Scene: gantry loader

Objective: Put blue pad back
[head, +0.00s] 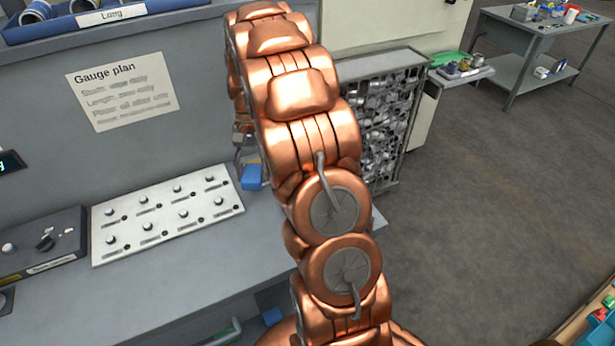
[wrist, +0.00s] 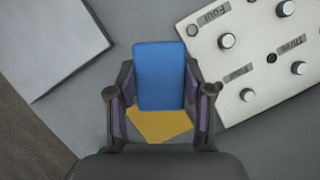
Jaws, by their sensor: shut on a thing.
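The blue pad (wrist: 160,75) is a blue block in the wrist view, held between the two fingers of my gripper (wrist: 160,108). A flat yellow patch (wrist: 160,125) shows below the pad on the grey bench; I cannot tell whether the pad touches it. In the head view the blue pad (head: 252,177) is just right of the white panel, at the bench's right part. My copper arm hides most of my gripper there.
A white panel with several knobs (head: 165,214) lies on the grey bench (head: 140,300). A dark box with knobs (head: 42,243) stands left of it. A grey cabinet of metal parts (head: 388,120) stands behind my arm. Open floor (head: 480,200) lies to the right.

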